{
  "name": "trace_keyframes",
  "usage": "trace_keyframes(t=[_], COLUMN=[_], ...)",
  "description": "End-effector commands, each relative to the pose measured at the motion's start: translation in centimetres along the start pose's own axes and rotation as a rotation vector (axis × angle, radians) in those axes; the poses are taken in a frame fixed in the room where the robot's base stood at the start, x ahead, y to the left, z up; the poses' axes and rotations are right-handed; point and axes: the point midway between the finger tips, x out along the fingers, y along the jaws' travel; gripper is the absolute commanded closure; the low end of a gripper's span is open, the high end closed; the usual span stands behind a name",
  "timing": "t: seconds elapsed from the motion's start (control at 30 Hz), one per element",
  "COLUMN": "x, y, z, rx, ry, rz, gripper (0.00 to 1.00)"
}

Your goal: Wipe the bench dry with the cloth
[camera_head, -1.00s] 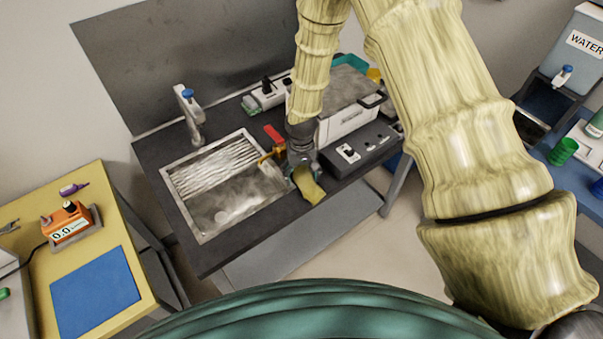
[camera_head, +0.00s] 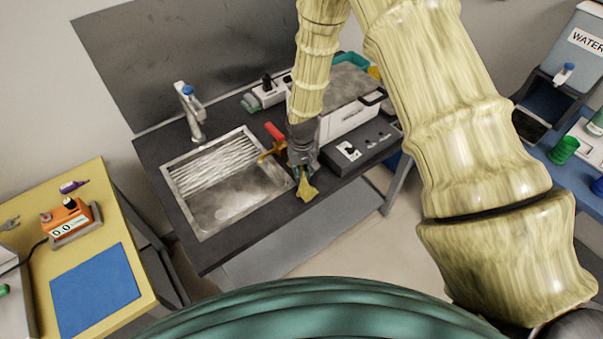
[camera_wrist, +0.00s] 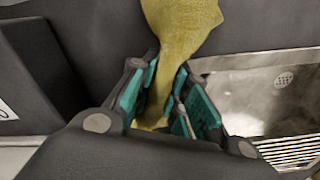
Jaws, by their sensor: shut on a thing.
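My gripper (camera_head: 303,175) is over the dark bench (camera_head: 260,222), just right of the sink. It is shut on a yellow cloth (camera_head: 308,191), which hangs out from between the fingers toward the bench's front edge. In the wrist view the cloth (camera_wrist: 182,28) runs between the teal finger pads of my gripper (camera_wrist: 165,100) and spreads out beyond them over the dark bench top (camera_wrist: 100,30). I cannot tell how much of the cloth touches the bench. No water shows clearly on the visible bench top.
A metal sink (camera_head: 228,205) with a faucet (camera_head: 190,110) lies left of my gripper. A red-handled tool (camera_head: 274,132) is close behind it. A white box-shaped device (camera_head: 350,120) and a dark control unit (camera_head: 352,152) stand to the right. The front strip of bench is clear.

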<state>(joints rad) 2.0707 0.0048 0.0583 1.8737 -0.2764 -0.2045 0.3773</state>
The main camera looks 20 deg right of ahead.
Motion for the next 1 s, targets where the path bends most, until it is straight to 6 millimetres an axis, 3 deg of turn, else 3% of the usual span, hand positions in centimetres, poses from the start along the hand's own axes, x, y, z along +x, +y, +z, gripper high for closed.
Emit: trace_keyframes(t=[0.17,0.5,1.0], x=[0.4,-0.8,-0.1], y=[0.0,-0.1,0.1], z=[0.3,0.2,0.0], rx=[0.000,-0.001,-0.001], ry=[-0.005,-0.004,-0.003], rz=[0.000,-0.001,-0.001], gripper=[1.00,1.00,1.00])
